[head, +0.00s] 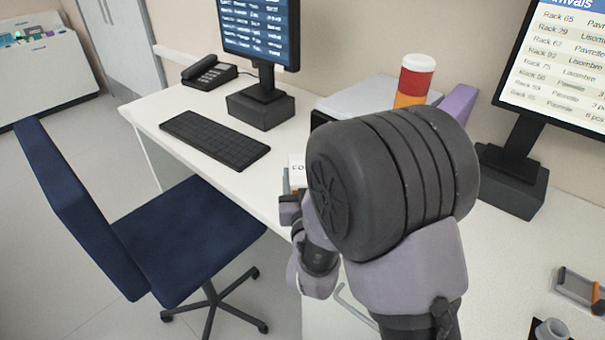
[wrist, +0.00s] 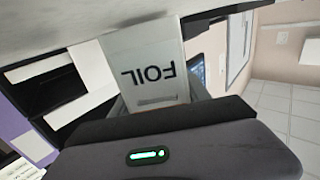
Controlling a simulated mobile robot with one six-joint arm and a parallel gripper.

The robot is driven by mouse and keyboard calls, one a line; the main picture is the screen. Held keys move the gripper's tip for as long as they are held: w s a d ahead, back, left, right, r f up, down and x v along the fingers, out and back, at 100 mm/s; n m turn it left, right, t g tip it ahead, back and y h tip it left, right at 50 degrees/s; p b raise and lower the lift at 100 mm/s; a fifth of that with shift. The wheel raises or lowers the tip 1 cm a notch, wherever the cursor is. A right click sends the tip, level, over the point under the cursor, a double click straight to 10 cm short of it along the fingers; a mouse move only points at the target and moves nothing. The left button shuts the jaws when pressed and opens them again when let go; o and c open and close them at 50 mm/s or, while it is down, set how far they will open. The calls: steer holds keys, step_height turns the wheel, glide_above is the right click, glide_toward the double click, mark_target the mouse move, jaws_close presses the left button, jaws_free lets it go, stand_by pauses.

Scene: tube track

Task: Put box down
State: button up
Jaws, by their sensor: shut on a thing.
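The box is a small white carton marked "FOIL" (wrist: 146,62), upside down in the wrist view. In the head view only a sliver of the box (head: 297,172) shows, left of my large dark arm joint and near the desk's front edge. My gripper (wrist: 150,105) is shut on the box. In the head view my arm hides most of the gripper and the box. I cannot tell whether the box touches the desk.
The white desk (head: 185,125) carries a keyboard (head: 215,139), a phone (head: 209,72) and two monitors. Behind my arm stand a grey machine and a red, white and orange container (head: 413,80). A blue chair (head: 185,235) stands at the front left. Bare desk surrounds the keyboard.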

steer(key=shift+f, duration=0.2)
steer(key=o, duration=1.5)
steer(key=shift+w, duration=0.1)
steer(key=shift+c, duration=0.2)
